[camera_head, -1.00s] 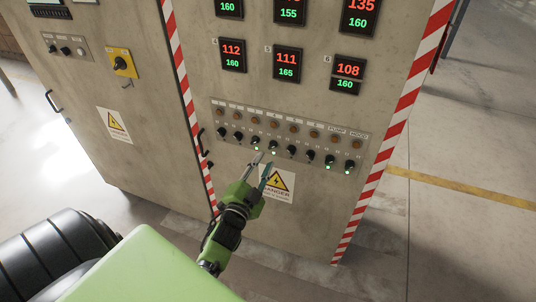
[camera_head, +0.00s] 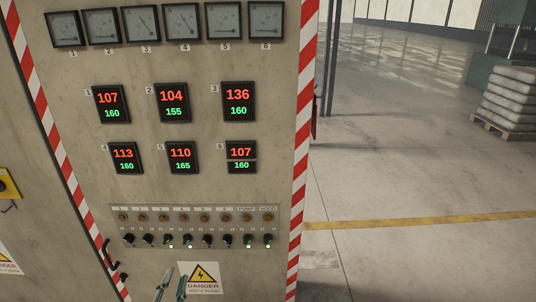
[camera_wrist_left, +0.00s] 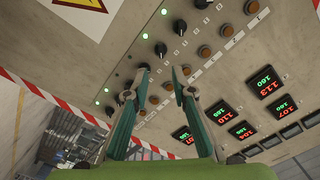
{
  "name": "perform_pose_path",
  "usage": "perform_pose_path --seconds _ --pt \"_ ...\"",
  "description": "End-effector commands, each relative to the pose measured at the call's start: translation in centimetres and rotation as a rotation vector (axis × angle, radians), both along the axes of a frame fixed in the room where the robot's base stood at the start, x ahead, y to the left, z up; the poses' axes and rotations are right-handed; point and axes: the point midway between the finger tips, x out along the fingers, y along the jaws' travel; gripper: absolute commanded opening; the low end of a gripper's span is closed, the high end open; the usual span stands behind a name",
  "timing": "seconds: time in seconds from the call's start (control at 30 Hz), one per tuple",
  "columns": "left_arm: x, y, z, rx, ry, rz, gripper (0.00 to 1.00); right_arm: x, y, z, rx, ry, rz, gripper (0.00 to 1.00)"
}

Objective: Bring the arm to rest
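My left gripper (camera_head: 172,284) shows at the bottom edge of the head view, below the row of black knobs (camera_head: 187,240) and left of the danger sign (camera_head: 201,279). In the left wrist view my left gripper (camera_wrist_left: 162,74) has its two fingers apart with nothing between them. The black knobs (camera_wrist_left: 161,50) and orange lamps (camera_wrist_left: 203,51) lie beyond the fingertips. Green lights are lit beneath several knobs. The rest of the left arm is outside the head view. My right gripper is not seen.
The grey control cabinet (camera_head: 226,190) fills the left, with red number displays (camera_head: 172,103) and dial gauges (camera_head: 184,20). A pallet with stacked sacks (camera_head: 510,97) stands at the far right. The floor (camera_head: 400,170) right of the cabinet is clear.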

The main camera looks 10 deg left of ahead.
Motion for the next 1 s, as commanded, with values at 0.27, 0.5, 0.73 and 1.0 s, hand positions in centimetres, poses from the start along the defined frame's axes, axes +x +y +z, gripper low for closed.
perform_pose_path --seconds 0.27,0.5,0.73,1.0 --pt "-0.9 -3.5 -11.8 -0.187 0.205 -0.036 0.24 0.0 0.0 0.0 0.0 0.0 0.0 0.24" --pt "-7.6 -9.0 -28.1 -0.422 0.549 -0.04 0.24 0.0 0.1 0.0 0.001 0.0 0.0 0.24" --pt "-19.6 -12.4 -40.6 -0.57 0.904 0.027 0.24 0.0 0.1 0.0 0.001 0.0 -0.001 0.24" --pt "-35.2 -11.9 -48.2 -0.631 1.252 0.175 0.24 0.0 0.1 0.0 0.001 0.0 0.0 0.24"
